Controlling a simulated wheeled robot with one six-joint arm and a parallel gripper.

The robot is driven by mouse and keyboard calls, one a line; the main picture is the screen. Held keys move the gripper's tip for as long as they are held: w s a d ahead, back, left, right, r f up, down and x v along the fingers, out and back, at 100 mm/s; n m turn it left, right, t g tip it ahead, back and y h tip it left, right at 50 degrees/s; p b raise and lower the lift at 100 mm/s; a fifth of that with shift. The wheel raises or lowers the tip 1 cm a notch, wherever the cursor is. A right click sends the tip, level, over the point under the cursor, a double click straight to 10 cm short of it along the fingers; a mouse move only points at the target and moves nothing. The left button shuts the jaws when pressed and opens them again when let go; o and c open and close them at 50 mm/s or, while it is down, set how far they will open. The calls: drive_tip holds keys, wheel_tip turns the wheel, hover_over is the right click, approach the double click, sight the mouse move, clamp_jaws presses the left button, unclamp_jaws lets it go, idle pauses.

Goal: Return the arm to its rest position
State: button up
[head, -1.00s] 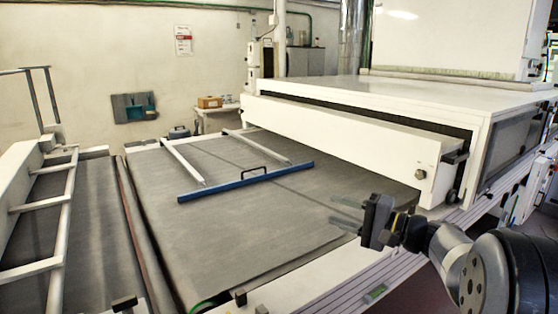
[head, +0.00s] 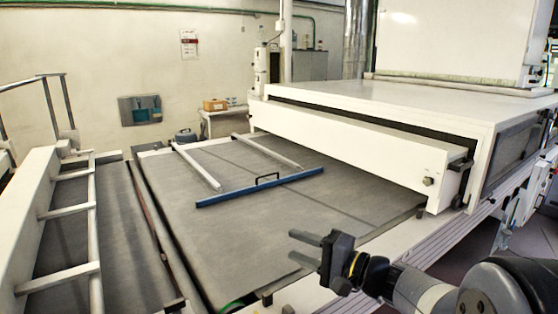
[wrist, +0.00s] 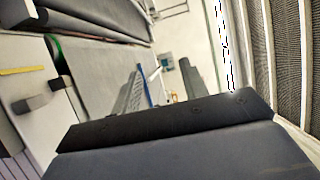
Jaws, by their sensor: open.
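My gripper (head: 305,249) is at the lower middle of the head view, its two dark fingers pointing left and spread apart with nothing between them. It hangs over the near right edge of the conveyor, clear of the belt surface. My arm runs from it to the lower right corner. In the wrist view the two fingers (wrist: 166,88) also stand apart, with the scene tilted behind them.
The grey conveyor belt (head: 290,215) carries a blue-edged frame with a black handle (head: 267,178). The white tunnel housing (head: 370,140) stands behind and to the right. A white railing (head: 95,230) is at left. The belt's near part is bare.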

drive_tip(key=shift+s+a, duration=0.3)
drive_tip(key=shift+a, duration=0.1)
